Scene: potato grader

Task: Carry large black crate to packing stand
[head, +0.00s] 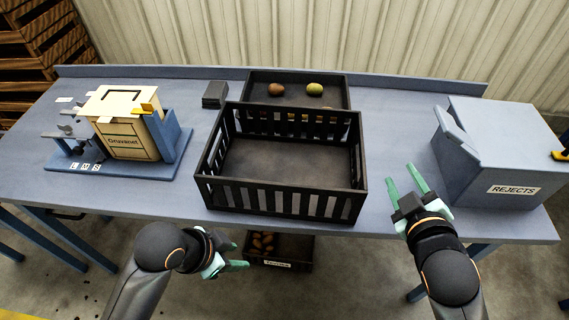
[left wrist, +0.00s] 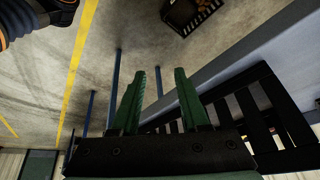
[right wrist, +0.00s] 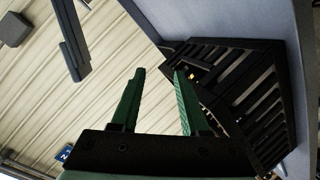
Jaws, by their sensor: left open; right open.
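The large black crate (head: 283,203) with slatted walls sits on the blue-grey table in the middle of the head view and looks empty. It also shows in the left wrist view (left wrist: 250,106) and the right wrist view (right wrist: 236,83). My left gripper (head: 243,266) is open and empty, in front of the table edge and below the crate's near left side. My right gripper (head: 416,178) is open and empty, just right of the crate's near right corner and apart from it. I cannot tell which thing is the packing stand.
Behind the crate is a shallow black tray (head: 297,77) with a few potatoes. A grader device (head: 126,129) stands at left, a REJECTS box (head: 497,155) at right. A labelled crate (head: 277,264) of potatoes is on the floor below. The table (head: 396,131) is bare between crate and REJECTS box.

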